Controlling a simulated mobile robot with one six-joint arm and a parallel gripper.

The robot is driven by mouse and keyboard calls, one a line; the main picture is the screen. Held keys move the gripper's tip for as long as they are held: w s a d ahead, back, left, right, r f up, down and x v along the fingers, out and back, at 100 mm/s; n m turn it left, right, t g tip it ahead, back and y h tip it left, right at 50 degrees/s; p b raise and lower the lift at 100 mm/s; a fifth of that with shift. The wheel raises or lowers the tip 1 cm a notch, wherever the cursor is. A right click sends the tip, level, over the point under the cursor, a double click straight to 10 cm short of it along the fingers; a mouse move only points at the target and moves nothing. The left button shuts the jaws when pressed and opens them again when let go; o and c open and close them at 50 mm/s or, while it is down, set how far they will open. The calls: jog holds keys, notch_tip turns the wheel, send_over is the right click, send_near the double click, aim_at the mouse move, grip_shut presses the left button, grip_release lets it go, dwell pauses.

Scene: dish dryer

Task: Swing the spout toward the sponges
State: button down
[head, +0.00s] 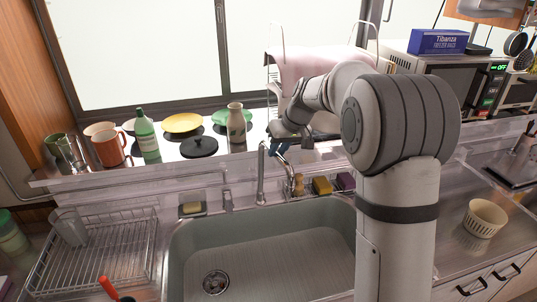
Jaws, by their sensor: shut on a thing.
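The metal tap (261,178) stands upright behind the sink. Its spout (286,164) slants from the top toward the lower right of the picture. My gripper (279,148) reaches in from the right, with blue fingertips at the upper part of the spout. It is shut on the spout, though the exact contact is small in the picture.
The sink basin (190,275) is open below. A soap dish (192,209) is left of the tap. A vase (236,124) and a black lid (199,146) are on the shelf behind. A dish rack (90,262) is at left.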

jog(key=w+d+n+g+y+p, duration=0.1)
jog(key=w+d+n+g+p, duration=0.2)
jog(key=w+d+n, duration=0.3)
jog(key=shift+w+d+n+p, duration=0.25)
jog(key=shift+w+n+p, duration=0.4)
jog(key=shift+n, duration=0.65)
jog(key=shift+s+r, duration=0.1)
jog(key=shift+s, duration=0.05)
jog(key=c, duration=1.3)
grip_release()
jog(key=v, duration=0.7)
jog(key=shift+d+r, duration=0.25)
jog(key=shift+r, duration=0.05)
